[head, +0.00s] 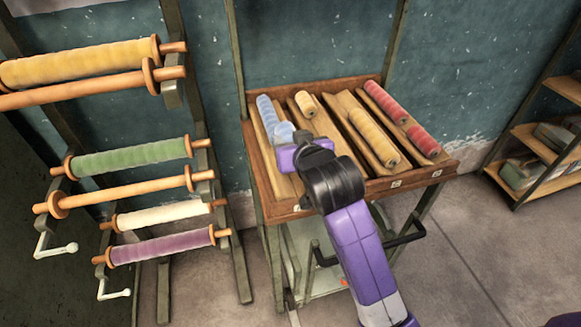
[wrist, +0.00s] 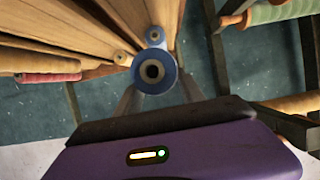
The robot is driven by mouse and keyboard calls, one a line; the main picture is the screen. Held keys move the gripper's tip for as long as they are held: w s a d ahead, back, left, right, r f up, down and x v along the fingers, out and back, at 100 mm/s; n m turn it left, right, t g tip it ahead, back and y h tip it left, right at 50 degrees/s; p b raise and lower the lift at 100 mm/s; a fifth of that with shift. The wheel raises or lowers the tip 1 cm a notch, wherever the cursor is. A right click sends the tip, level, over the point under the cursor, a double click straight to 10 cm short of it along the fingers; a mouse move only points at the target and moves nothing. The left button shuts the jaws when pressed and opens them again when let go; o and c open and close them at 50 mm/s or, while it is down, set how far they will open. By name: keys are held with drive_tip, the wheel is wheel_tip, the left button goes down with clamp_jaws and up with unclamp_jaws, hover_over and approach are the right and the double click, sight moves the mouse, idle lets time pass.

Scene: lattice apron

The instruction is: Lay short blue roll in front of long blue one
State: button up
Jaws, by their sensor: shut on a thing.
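The long blue roll (head: 266,111) lies at the back of the leftmost channel of the wooden tray. The short blue roll (head: 284,132) is just in front of it, toward me and slightly right in the head view. My gripper (head: 287,143) is shut on the short blue roll, above the front part of that channel. In the wrist view the short roll's end and dark hole (wrist: 154,72) show between the fingers (wrist: 158,92). The long roll's end (wrist: 155,36) shows just past it. I cannot tell whether the short roll touches the tray. My wrist hides part of the channels.
The tray (head: 283,204) has wooden dividers and stands on a metal-legged cart. Neighbouring channels hold a short yellow roll (head: 306,104), a longer yellow roll (head: 373,136) and two red rolls (head: 424,140). A rack of rolls (head: 130,157) stands left. Shelves (head: 540,150) stand right.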

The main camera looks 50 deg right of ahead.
wheel_tip(320, 180, down, 8)
drive_tip(key=shift+f, duration=0.2)
drive_tip(key=shift+f, duration=0.1)
idle(0.3)
drive_tip(key=shift+f+b, duration=0.35)
drive_tip(key=shift+b, duration=0.05)
drive_tip(key=o, duration=1.5)
drive_tip(key=shift+c, duration=0.2)
drive_tip(key=shift+r, duration=0.1)
